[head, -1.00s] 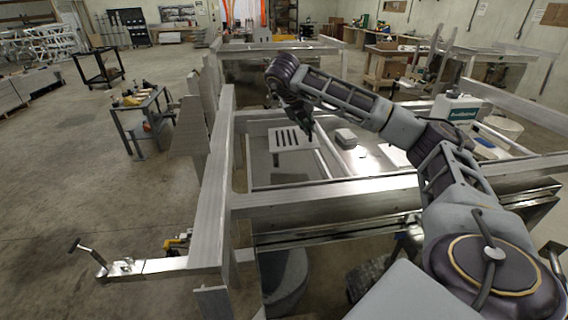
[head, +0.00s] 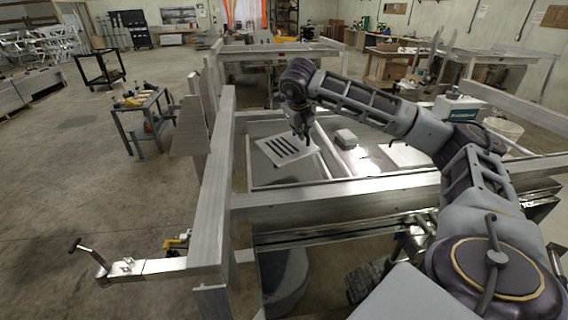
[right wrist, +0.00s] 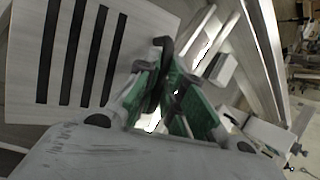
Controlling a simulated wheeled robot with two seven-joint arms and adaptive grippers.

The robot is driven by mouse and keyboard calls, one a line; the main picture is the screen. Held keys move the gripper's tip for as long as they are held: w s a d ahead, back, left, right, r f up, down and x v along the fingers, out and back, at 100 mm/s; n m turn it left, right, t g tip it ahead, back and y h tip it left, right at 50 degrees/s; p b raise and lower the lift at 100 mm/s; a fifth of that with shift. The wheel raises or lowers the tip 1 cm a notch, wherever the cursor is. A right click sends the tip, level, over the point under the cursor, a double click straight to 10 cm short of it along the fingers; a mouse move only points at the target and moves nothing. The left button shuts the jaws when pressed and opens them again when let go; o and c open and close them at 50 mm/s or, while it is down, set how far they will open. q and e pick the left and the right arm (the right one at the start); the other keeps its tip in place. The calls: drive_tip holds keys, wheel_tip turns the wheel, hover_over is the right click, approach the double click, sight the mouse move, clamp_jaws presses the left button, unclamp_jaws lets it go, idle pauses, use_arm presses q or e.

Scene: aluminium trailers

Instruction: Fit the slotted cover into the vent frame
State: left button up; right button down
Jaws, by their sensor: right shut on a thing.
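The slotted cover (head: 285,148) is a pale flat plate with several dark parallel slots. It is in the trailer's left part in the head view, turned and tilted, with its right edge by my right gripper (head: 304,128). In the right wrist view the cover (right wrist: 82,55) fills the upper left, beside the green-padded fingers of my right gripper (right wrist: 167,75). That gripper is shut on the cover's edge; the exact contact is partly hidden by the fingers. I cannot make out the vent frame clearly in either view. My left gripper is not in view.
A small pale box (head: 346,137) lies on the trailer bed right of the cover. The aluminium front rail (head: 330,192) and left upright rail (head: 218,165) bound the work area. A white container (head: 455,108) stands at the right. A tool cart (head: 143,115) stands on the floor at left.

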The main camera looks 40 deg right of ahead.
sight(300, 143)
idle(0.4)
drive_tip(key=shift+f+p, duration=0.55)
drive_tip(key=shift+f, duration=2.55)
drive_tip(key=shift+f+p, duration=0.35)
drive_tip(key=shift+f, duration=1.55)
drive_tip(key=c, duration=1.5)
unclamp_jaws()
